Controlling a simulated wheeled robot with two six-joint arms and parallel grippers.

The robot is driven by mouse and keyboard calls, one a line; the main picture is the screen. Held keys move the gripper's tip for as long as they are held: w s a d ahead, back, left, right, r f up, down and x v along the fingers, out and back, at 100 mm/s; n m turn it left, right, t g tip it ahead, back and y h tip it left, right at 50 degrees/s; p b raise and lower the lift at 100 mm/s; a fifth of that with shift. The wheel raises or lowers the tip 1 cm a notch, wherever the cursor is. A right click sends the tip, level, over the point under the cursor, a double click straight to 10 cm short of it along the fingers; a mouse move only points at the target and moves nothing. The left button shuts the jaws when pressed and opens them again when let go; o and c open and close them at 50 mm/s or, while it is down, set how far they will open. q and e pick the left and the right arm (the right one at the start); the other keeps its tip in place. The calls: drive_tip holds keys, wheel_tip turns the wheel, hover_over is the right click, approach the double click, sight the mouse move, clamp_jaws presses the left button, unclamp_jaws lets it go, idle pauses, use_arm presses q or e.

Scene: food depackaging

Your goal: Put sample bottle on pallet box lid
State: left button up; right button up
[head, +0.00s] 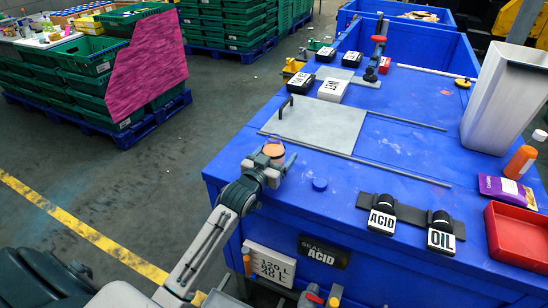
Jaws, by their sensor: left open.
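The blue pallet box lid (393,141) fills the right half of the head view. My left gripper (273,163) is at the lid's near left edge. It is open, with its fingers around or just in front of a small orange-topped bottle (274,149), which looks like the sample bottle. The fingers hide the bottle's lower part, so I cannot tell whether it rests on the lid. A larger orange bottle with a white cap (520,161) stands at the lid's right side. My right gripper is not in view.
A grey sliding plate (318,123) with rails lies beside the gripper. ACID (382,221) and OIL (441,240) caps, a red tray (518,236), a purple packet (505,189) and a white bin (503,97) occupy the right. Bare lid lies between.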

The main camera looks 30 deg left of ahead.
use_arm(q)
drive_tip(key=shift+s, duration=0.2)
drive_tip(key=s+b, duration=0.3)
drive_tip(key=s, duration=0.8)
drive_tip(key=shift+s+a, duration=0.15)
drive_tip(key=shift+s, duration=0.15)
drive_tip(key=shift+r, duration=0.1)
